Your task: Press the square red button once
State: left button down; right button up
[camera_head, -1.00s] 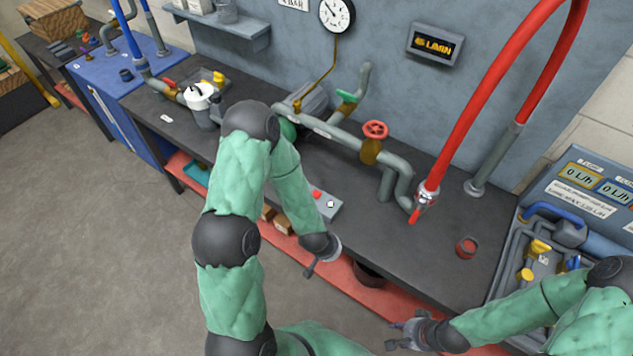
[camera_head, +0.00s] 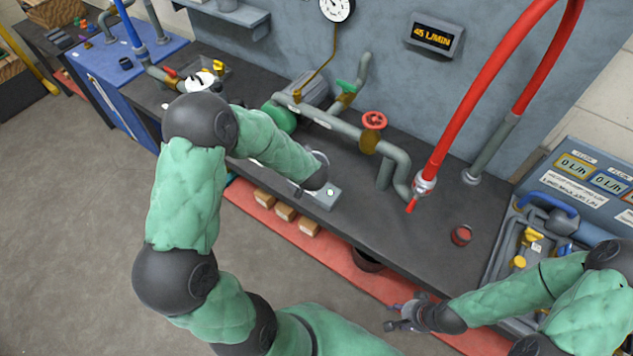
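A small grey button box (camera_head: 326,202) sits on the dark workbench (camera_head: 430,255) near its front edge. A pale round spot (camera_head: 330,192) shows on its top. The red button on the box is hidden behind my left arm and gripper. My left gripper (camera_head: 299,191) is at the left end of the box, over or against it; I cannot tell whether it touches the button. Its fingers are mostly hidden, so open or shut does not show. My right gripper (camera_head: 394,317) is in front of the bench at the lower right, fingers apart and empty.
A wall display (camera_head: 436,38) reads 45 L/MIN. Grey pipework with a red handwheel (camera_head: 374,120) stands behind the box. A red hose (camera_head: 470,110) rises to its right. A red cup-like part (camera_head: 461,236) stands on the bench.

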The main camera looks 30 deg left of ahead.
pick_arm(q)
jog(key=shift+f, duration=0.15)
notch_tip(320, 180, down, 8)
jog(key=b, duration=0.7)
jog(key=shift+b, duration=0.35)
jog(key=shift+f, duration=0.25)
jog(key=shift+f, duration=0.2)
dwell(0.9)
jog(key=shift+f+b, duration=0.3)
jog(key=shift+b, duration=0.05)
jog(key=shift+f, duration=0.4)
dwell(0.7)
jog(key=shift+r, duration=0.1)
jog(key=shift+r+p, duration=0.75)
jog(key=shift+r, duration=0.05)
